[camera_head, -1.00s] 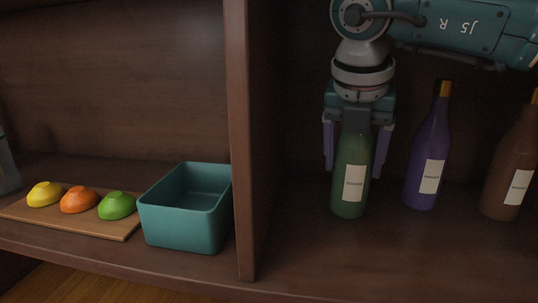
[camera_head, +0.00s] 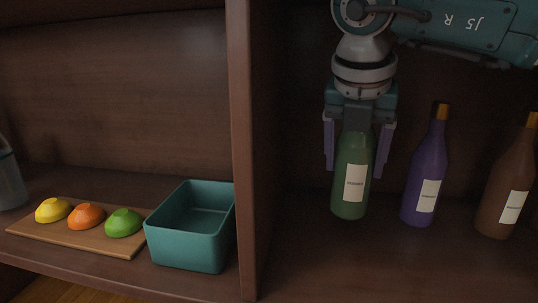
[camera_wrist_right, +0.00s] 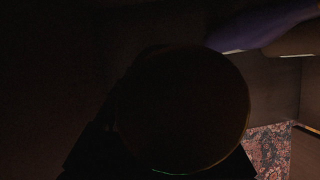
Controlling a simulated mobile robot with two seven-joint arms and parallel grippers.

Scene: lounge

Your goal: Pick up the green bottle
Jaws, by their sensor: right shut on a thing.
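The green bottle (camera_head: 349,208), with a white label, is upright in the right compartment of the shelf. My right gripper (camera_head: 355,167) comes down from above with one finger on each side of the bottle's upper body and is shut on it. The bottle's neck and top are hidden by the gripper in the head view. In the right wrist view a large dark round shape (camera_wrist_right: 185,110) fills the middle, too dark to make out well. My left gripper is not in view.
A purple bottle (camera_head: 424,185) and a brown bottle (camera_head: 506,190) stand to the right. A vertical divider (camera_head: 246,150) is on the left. Beyond it are a teal bin (camera_head: 186,250) and a board (camera_head: 75,236) with yellow, orange and green bowls. A patterned rug (camera_wrist_right: 270,150) shows in the wrist view.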

